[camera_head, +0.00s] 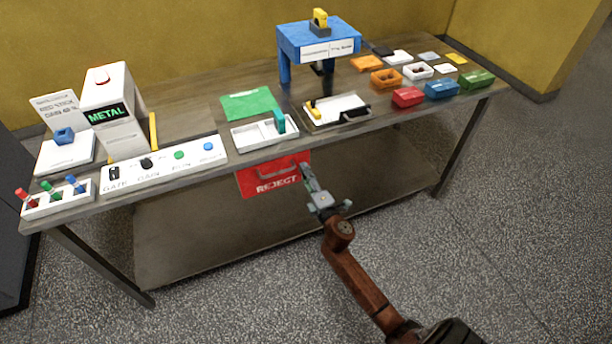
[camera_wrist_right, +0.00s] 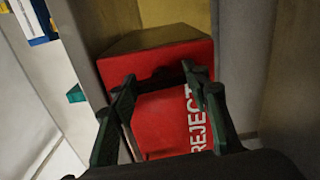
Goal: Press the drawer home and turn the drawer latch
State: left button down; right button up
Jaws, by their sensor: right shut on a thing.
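I cannot make out a drawer latch. My left gripper is not in view.
A white panel (camera_head: 166,165) with a black knob and coloured buttons lies above left of the drawer. White trays (camera_head: 250,137) and a blue frame (camera_head: 318,38) stand on the table. Small coloured boxes (camera_head: 408,97) are at right. The floor in front is clear.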

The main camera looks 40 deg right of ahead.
dwell(0.4)
jog(key=o, duration=1.2)
jog(key=shift+c, duration=0.2)
jog(key=v, duration=1.2)
